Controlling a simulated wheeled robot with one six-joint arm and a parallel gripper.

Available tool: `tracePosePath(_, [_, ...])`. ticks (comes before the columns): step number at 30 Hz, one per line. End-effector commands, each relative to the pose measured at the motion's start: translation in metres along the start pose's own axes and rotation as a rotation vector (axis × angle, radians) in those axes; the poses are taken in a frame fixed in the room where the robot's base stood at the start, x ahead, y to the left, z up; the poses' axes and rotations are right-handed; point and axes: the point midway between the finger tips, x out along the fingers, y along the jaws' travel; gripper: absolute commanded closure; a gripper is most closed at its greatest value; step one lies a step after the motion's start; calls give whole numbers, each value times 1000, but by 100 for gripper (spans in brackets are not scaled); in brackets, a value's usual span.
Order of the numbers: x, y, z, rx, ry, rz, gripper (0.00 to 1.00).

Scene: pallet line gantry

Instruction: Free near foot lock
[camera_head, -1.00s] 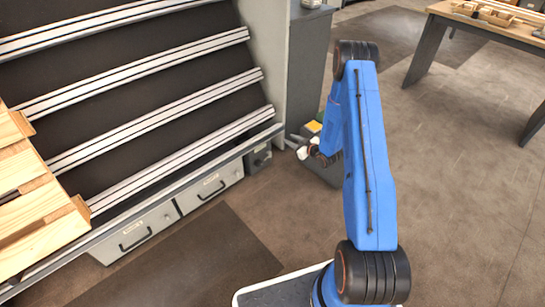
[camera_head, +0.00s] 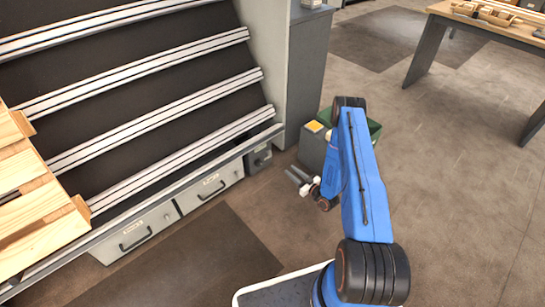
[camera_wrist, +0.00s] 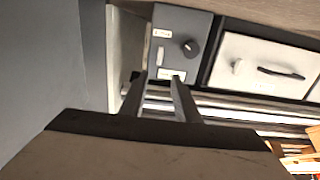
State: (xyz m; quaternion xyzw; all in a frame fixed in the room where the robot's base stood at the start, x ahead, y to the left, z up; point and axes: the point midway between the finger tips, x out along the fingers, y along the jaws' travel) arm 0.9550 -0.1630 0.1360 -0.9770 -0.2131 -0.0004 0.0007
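A small grey control box (camera_head: 258,160) with a dark knob sits at the right end of the rack's base, beside the drawers. I cannot tell for sure that it is the foot lock. In the wrist view, which looks upside down, its grey face (camera_wrist: 178,26) shows a round black knob (camera_wrist: 191,48), a pale lever-like piece (camera_wrist: 159,56) and small labels. My gripper (camera_head: 293,178) is right of and in front of the box, apart from it. Its two fingers show in the wrist view (camera_wrist: 159,82) with an empty gap between them.
Drawers (camera_head: 208,187) with black handles line the rack's base. Slanted rails (camera_head: 160,142) rise above, with a wooden pallet (camera_head: 40,215) at the left. A workbench (camera_head: 480,27) is far right. Floor in front is clear.

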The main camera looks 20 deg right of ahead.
Motion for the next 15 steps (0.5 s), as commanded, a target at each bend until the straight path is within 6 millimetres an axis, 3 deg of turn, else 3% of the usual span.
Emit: tracePosePath(15, [89,-1,0,-3,1,-3,71])
